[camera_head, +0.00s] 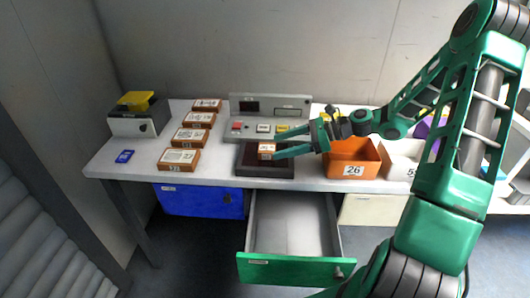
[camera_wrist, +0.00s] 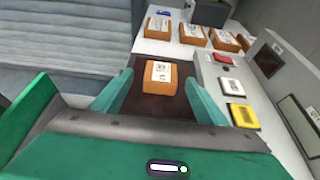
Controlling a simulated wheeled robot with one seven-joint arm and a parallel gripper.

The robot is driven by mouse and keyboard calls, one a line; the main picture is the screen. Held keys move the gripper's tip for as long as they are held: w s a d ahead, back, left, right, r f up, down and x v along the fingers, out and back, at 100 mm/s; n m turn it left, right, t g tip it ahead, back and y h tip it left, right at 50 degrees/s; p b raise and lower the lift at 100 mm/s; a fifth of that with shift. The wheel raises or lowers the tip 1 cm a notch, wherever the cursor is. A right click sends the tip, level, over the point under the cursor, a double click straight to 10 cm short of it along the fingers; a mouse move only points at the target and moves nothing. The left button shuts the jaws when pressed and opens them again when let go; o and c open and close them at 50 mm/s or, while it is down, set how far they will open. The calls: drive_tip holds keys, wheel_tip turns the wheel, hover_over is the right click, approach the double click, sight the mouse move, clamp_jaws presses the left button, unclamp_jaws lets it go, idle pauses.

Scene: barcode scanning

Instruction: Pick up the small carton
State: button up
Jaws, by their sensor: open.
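The small carton (camera_head: 266,147) is a brown box with a white printed label on top. It sits on the dark pad (camera_head: 258,170) on the white table, and it shows in the wrist view (camera_wrist: 160,78). My gripper (camera_head: 274,150) has its two green fingers spread, one on either side of the carton. In the wrist view my gripper (camera_wrist: 157,92) shows a gap between each finger and the carton. In the head view the fingers partly cover the carton's right side.
Behind the pad stands a grey panel (camera_head: 270,103) with coloured buttons. Several labelled brown boxes (camera_head: 179,159) line the left. A scanner-like grey and yellow device (camera_head: 139,120) is at far left. An orange bin (camera_head: 351,157) stands right. A green-fronted drawer (camera_head: 296,270) is open below.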

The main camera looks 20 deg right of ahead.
sight(271, 148)
drive_tip(key=x, duration=0.5)
drive_tip(key=shift+w+f, duration=0.15)
drive_tip(key=shift+w, duration=0.05)
drive_tip(key=c, duration=1.2)
